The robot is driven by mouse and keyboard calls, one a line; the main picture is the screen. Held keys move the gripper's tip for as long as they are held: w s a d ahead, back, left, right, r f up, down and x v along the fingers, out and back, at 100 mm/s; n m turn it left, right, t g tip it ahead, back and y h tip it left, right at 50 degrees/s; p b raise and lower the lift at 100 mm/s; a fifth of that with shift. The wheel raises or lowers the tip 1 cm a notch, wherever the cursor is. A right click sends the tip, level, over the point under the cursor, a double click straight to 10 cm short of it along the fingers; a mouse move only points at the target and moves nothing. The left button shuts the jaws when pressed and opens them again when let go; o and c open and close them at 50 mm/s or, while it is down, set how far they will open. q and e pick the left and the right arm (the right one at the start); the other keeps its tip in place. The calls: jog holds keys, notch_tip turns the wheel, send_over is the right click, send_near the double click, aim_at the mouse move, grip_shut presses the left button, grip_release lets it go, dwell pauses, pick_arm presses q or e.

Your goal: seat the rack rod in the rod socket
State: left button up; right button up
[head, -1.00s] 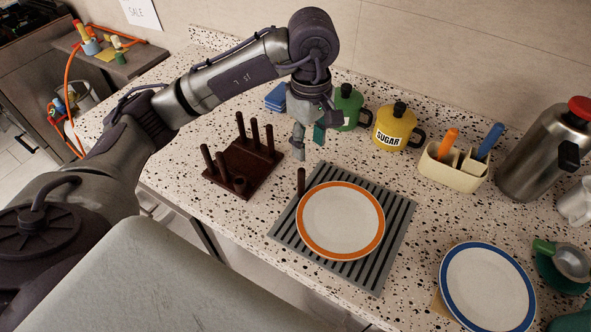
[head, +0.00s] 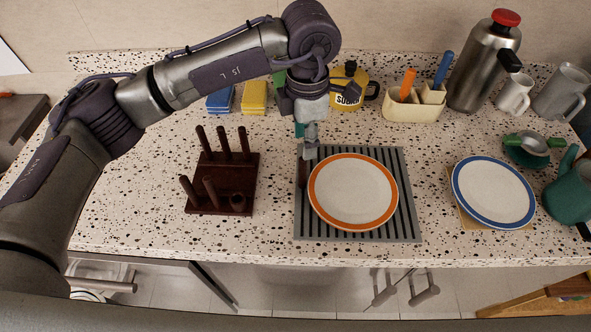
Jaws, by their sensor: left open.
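The dark brown rack (head: 207,159) stands on the speckled counter with several upright rods along its back and left. The rod socket (head: 238,201) is a short round cup at its front right corner, and it looks empty. A loose dark rack rod (head: 302,174) appears upright on the left edge of the grey ribbed mat, beside the orange-rimmed plate (head: 353,192). My left gripper (head: 309,152) is open and points down at the rod's upper end. Its fingers partly overlap the rod's top, so I cannot tell whether they touch. My right gripper is not in view.
The grey mat (head: 405,228) carries the orange-rimmed plate. A blue-rimmed plate (head: 494,193) lies to the right. Behind are a sugar pot (head: 347,88), a cream utensil holder (head: 413,107) and a steel flask (head: 482,65). The counter between rack and mat is clear.

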aim_at(302, 172)
pick_arm(q)
notch_tip(302, 172, down, 4)
jog(key=shift+a+f+p, duration=0.15)
jog(key=shift+f+p, duration=0.05)
jog(key=shift+p, duration=0.25)
jog(key=shift+a+f, duration=0.1)
jog(key=shift+f, duration=0.4)
jog(key=f+p, duration=0.2)
jog(key=f, duration=0.1)
jog(key=f+p, duration=0.1)
jog(key=shift+s+f, duration=0.2)
jog(key=shift+s, duration=0.1)
jog(key=shift+f, duration=0.35)
jog(key=shift+c, duration=0.5)
grip_shut()
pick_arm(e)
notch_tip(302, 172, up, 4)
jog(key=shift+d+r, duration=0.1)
